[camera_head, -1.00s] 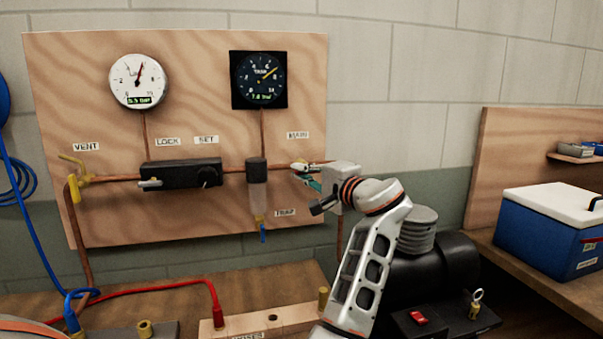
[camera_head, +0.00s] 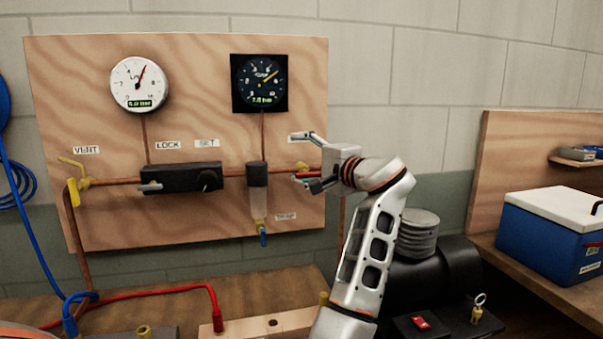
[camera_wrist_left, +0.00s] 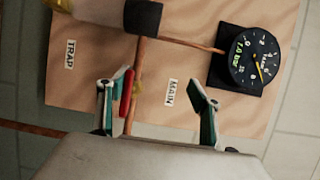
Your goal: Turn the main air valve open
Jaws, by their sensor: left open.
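The other finger stands well apart from the lever. In the head view my gripper mostly hides the valve.
The wooden board (camera_head: 200,100) carries a white gauge (camera_head: 139,84), a dark gauge (camera_head: 260,82), a black regulator block (camera_head: 180,177) and a yellow vent valve (camera_head: 73,175). A filter bowl (camera_head: 257,195) hangs left of my gripper. A blue cooler (camera_head: 550,230) stands at right.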

